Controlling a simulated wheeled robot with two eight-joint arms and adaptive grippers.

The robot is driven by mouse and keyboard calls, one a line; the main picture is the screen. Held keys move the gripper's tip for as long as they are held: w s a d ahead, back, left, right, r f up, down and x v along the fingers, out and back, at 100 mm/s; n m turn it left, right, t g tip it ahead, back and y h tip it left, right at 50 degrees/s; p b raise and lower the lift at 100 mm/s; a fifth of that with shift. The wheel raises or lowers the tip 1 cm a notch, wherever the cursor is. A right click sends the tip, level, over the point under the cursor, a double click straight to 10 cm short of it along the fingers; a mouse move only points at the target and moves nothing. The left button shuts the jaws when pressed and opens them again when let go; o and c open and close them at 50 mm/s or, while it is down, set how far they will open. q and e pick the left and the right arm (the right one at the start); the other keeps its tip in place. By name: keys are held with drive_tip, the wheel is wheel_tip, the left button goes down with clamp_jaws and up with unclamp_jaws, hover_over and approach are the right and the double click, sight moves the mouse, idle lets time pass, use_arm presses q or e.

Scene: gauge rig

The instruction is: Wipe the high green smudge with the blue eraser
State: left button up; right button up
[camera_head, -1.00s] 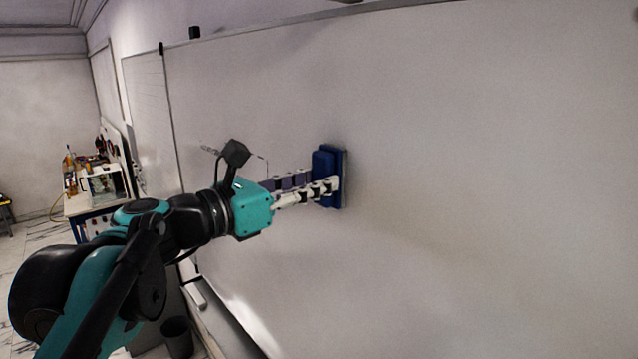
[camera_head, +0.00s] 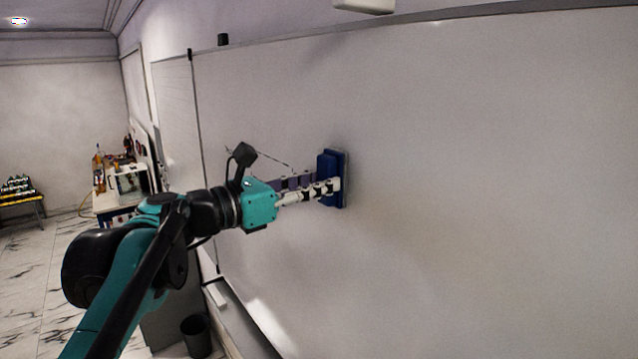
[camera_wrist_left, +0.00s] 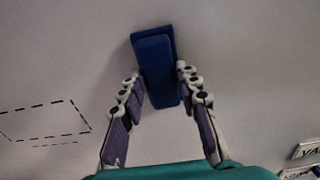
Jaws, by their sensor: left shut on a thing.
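My left gripper (camera_head: 328,184) is shut on the blue eraser (camera_head: 327,165), with one finger on each side of it. The eraser is upright, its pad side at the whiteboard (camera_head: 480,190); it looks to touch the board, but a small gap cannot be ruled out. The left wrist view shows the eraser (camera_wrist_left: 158,66) between the fingertips (camera_wrist_left: 158,80), slightly tilted in the picture. No green smudge can be made out; the eraser and gripper hide part of the board. My right gripper is not in view.
A dashed outline (camera_wrist_left: 45,118) is on the board beside the gripper. The ledge (camera_head: 245,318) runs along the board's bottom, with a bin (camera_head: 196,336) on the floor nearby. A cluttered table (camera_head: 118,203) stands at the back left. The board right of the eraser is clear.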

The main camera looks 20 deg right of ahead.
use_arm(q)
drive_tip(key=shift+s, duration=0.1)
drive_tip(key=shift+v, duration=2.95)
drive_tip(key=shift+a, duration=0.1)
drive_tip(key=v, duration=0.3)
